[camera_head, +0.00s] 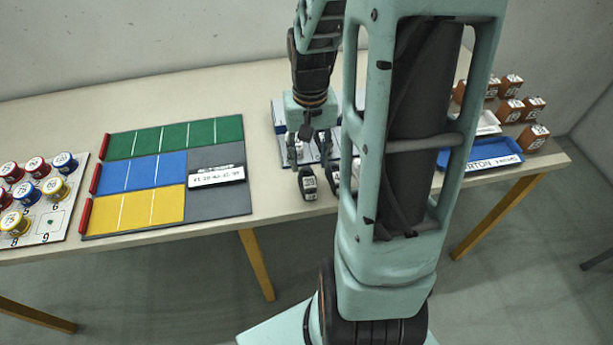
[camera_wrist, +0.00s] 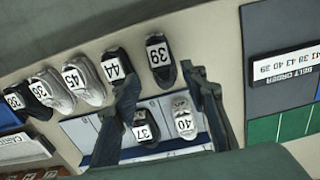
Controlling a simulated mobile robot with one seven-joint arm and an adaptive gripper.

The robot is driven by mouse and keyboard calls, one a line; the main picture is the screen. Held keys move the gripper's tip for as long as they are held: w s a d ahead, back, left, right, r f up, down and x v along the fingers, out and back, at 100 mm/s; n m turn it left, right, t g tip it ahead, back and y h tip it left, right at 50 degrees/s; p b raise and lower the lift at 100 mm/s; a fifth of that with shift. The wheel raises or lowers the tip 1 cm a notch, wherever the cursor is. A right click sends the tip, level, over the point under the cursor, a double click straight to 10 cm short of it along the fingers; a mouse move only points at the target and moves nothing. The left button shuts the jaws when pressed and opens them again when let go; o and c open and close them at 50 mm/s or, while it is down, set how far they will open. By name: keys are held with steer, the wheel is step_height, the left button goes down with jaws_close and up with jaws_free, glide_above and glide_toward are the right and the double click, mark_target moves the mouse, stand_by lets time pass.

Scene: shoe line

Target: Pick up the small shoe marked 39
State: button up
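The small dark shoe with the 39 tag (camera_wrist: 159,62) lies near the table's front edge, at one end of a row of shoes. It also shows in the head view (camera_head: 308,184), just in front of my gripper. My gripper (camera_wrist: 160,76) is open and empty, with one finger to each side of the shoe's line in the wrist view. In the head view my gripper (camera_head: 310,158) hangs over the shoe area, and its tips look behind the shoe. I cannot tell its exact height.
The dark 44 shoe (camera_wrist: 117,66) is close beside the left finger. Shoes 37 (camera_wrist: 144,126) and 40 (camera_wrist: 184,119) lie on a white-and-blue board under my gripper. A coloured board with an order card (camera_head: 216,176) lies left; a blue tray (camera_head: 487,158) and brown boxes (camera_head: 533,137) lie right.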

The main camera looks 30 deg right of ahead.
mark_target(308, 176)
steer(key=shift+w+f, duration=0.2)
steer(key=shift+f, duration=4.1)
steer(key=c, duration=0.9)
